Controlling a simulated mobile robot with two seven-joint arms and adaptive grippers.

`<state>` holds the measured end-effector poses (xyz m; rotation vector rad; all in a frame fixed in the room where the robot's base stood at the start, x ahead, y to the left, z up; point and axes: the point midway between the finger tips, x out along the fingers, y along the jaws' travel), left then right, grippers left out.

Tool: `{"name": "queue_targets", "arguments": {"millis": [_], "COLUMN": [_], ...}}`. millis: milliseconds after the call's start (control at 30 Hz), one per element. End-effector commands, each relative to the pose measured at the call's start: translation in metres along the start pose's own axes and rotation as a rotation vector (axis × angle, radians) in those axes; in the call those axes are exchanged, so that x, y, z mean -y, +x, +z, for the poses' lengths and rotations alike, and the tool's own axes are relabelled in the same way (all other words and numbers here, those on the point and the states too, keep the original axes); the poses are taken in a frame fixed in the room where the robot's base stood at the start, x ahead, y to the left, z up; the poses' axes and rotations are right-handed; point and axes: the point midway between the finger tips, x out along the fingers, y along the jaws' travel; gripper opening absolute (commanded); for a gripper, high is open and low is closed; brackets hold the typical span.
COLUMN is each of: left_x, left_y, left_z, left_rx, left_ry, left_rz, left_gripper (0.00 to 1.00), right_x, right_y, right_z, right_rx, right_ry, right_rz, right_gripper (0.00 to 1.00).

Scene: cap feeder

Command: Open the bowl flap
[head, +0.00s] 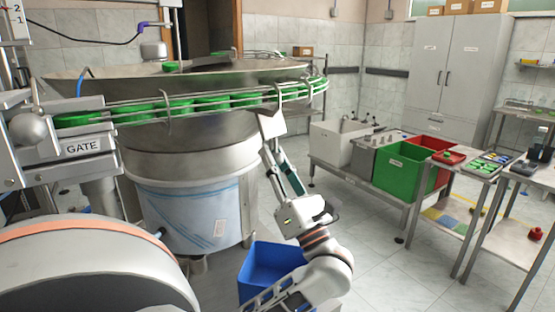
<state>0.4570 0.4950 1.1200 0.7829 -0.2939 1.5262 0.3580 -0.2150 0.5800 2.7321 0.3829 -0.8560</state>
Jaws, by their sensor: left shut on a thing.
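The feeder bowl (190,78) is a wide metal dish on a steel drum (200,160), with a rail of green caps (215,102) running around its rim. The fingertips are small here, and the exact contact is hard to see. My right gripper is not in view.
A blue bin (268,268) stands on the floor below my left arm. The GATE unit (82,147) is at the left. A bench with a green bin (402,170) and a red bin (428,148) stands to the right. Floor between is clear.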

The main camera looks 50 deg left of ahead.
Motion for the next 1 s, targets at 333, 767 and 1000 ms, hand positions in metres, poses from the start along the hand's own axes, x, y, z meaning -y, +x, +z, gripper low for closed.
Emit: {"name": "queue_targets", "arguments": {"millis": [333,767,1000], "left_x": [-0.001,0.0,0.001], "left_y": [0.002,0.0,-0.028], "left_z": [-0.001,0.0,-0.001], "left_rx": [-0.005,-0.001,-0.003], "left_ry": [-0.002,0.0,0.002], "left_rz": [0.002,0.001,-0.004], "left_gripper": [0.0,0.38,0.38], "right_x": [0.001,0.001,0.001], "right_y": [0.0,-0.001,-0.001], "right_z": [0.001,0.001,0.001], "right_rx": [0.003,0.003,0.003], "right_ry": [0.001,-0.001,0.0], "right_rz": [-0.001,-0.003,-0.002], "right_gripper": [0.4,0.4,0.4]}}
